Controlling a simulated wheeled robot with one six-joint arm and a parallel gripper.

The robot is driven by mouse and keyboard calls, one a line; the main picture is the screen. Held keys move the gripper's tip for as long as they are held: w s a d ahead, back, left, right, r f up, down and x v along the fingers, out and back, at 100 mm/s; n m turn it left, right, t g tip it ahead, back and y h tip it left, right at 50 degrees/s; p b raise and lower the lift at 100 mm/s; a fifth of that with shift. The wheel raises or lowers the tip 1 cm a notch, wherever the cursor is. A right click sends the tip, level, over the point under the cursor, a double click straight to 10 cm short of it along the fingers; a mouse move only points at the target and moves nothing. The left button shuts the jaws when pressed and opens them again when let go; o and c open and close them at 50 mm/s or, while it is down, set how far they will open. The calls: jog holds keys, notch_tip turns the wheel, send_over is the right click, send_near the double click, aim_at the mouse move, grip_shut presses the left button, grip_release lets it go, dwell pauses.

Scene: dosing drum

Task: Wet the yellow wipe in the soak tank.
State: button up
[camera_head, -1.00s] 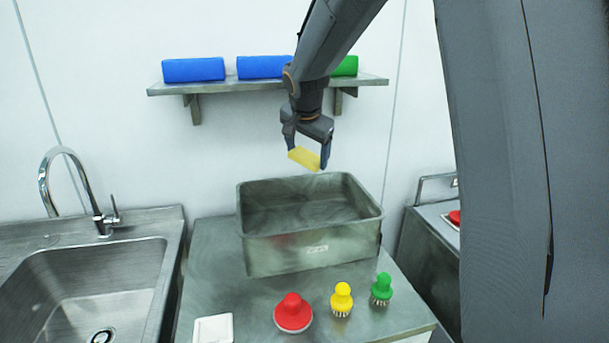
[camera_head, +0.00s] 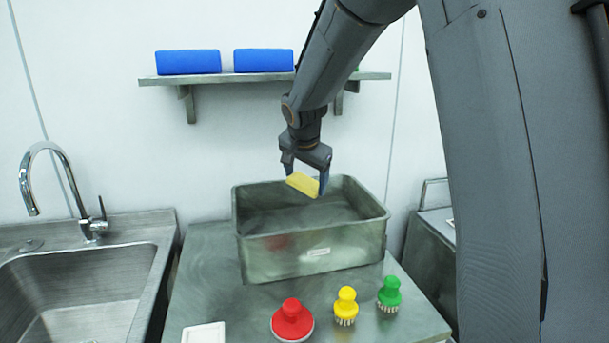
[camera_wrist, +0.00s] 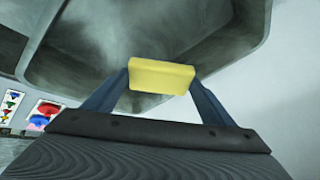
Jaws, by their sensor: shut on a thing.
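The yellow wipe (camera_head: 303,184) is a small block held between the two fingers of my gripper (camera_head: 306,183). It also shows in the wrist view (camera_wrist: 161,76), with a finger of my gripper (camera_wrist: 160,92) on each side. The soak tank (camera_head: 313,252) is an open grey metal tub on the metal table. The wipe is over the tank's opening, around the height of the far rim in the head view. I cannot tell whether it touches anything in the tank. The tank's inside shows dark and cloudy.
A red-handled tool (camera_head: 292,321), a yellow brush (camera_head: 345,306) and a green brush (camera_head: 389,294) stand in front of the tank. A white block (camera_head: 204,333) lies at the table's front left. A sink (camera_head: 85,290) with a tap (camera_head: 62,165) is left.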

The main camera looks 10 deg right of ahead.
aim_at(305, 183)
notch_tip(305, 183, down, 10)
jog(key=b, duration=0.8)
dwell(0.6)
jog(key=shift+r+p, duration=3.45)
jog(key=shift+r, duration=2.5)
jog(key=shift+r, duration=0.1)
jog(key=shift+r+p, duration=1.15)
jog(key=shift+r, duration=0.75)
jog(key=shift+f, duration=0.1)
